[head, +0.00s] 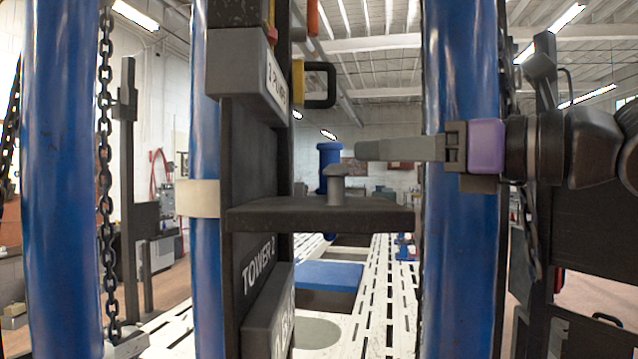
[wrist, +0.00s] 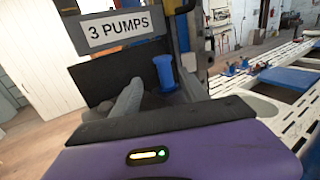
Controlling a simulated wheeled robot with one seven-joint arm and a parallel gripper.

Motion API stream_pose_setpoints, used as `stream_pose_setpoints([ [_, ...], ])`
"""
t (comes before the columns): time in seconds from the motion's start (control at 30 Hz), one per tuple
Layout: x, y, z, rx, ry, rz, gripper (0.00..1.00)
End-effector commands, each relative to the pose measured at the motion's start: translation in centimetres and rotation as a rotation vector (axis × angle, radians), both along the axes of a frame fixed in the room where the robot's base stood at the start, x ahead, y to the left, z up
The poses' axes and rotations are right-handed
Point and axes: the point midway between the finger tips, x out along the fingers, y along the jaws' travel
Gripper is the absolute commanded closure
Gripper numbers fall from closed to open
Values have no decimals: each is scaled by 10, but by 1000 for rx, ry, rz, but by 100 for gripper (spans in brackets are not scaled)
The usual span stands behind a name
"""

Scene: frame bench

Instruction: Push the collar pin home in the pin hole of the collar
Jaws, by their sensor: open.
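A blue flanged pin (head: 329,160) stands upright at the dark shelf, and some blue shows below the shelf too. It also shows in the wrist view (wrist: 164,72), between my fingers. A grey mushroom-headed pin (head: 337,187) stands upright on the shelf in front of it. I cannot tell for certain which is the collar pin. A cream collar (head: 197,198) wraps a blue post. No pin hole is visible. My gripper (head: 358,150) is open, level, right of the blue pin and above the grey head. Its fingers also show in the wrist view (wrist: 160,88).
The dark shelf (head: 385,214) juts from a black upright labelled TOWER 2. A grey box labelled 3 PUMPS (wrist: 116,27) sits above. Blue posts (head: 65,180) and a chain (head: 104,150) stand left; another post (head: 459,250) is beside my gripper. A slotted white bench lies below.

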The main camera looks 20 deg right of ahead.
Motion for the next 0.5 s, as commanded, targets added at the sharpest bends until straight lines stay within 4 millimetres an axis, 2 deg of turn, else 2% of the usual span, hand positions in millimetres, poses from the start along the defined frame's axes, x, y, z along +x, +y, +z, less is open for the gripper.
stream_pose_setpoints([
  [0.1,5,-2,-4,9,25,-19,48],
  [0.5,43,18,-1,14,28,-14,48],
])
